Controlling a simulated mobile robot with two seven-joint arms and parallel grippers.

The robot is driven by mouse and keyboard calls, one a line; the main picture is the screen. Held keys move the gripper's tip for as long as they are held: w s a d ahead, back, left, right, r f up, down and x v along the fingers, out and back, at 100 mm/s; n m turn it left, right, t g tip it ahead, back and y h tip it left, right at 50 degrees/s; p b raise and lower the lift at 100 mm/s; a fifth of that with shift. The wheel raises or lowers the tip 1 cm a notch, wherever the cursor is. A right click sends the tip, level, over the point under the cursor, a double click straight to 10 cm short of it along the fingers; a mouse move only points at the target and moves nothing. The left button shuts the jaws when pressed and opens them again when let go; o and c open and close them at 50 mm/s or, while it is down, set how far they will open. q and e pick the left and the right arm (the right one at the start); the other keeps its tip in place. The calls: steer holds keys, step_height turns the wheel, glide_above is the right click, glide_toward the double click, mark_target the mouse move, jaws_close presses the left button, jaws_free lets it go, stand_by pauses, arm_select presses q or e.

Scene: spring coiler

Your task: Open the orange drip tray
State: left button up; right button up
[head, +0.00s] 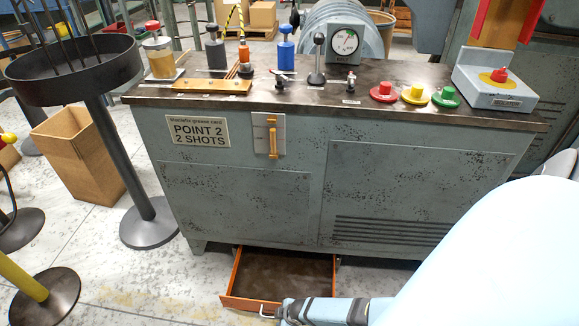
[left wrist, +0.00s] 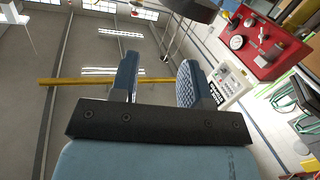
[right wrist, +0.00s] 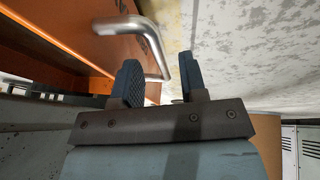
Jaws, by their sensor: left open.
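The orange drip tray (head: 234,275) sticks out from under the front of the grey machine, its dark inside showing. Its metal handle (head: 267,313) is on the front side. My right gripper (head: 284,311) is low at this handle. In the right wrist view, the tray (right wrist: 70,38) is at upper left and the bent handle (right wrist: 156,45) reaches down toward the gap between my right fingers (right wrist: 163,88). The fingers are apart; the left finger hides part of the handle's end. My left gripper (left wrist: 157,85) is open and empty, outside the head view.
The grey machine (head: 255,205) carries buttons, a gauge and levers on top. A round dark stand (head: 150,226) and a cardboard box (head: 80,160) stand to its left. The floor (head: 130,285) left of the tray is mostly clear. My pale arm covers the lower right.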

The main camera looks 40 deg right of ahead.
arm_select(q)
step_height(320, 180, up, 9)
steer(key=s+n+t+p, duration=0.1)
steer(key=n+t+p, duration=0.1)
steer(key=p, duration=0.5)
steer(key=shift+a+t, duration=0.3)
steer(key=shift+t, duration=0.3)
arm_select(e)
steer(key=v, duration=1.3)
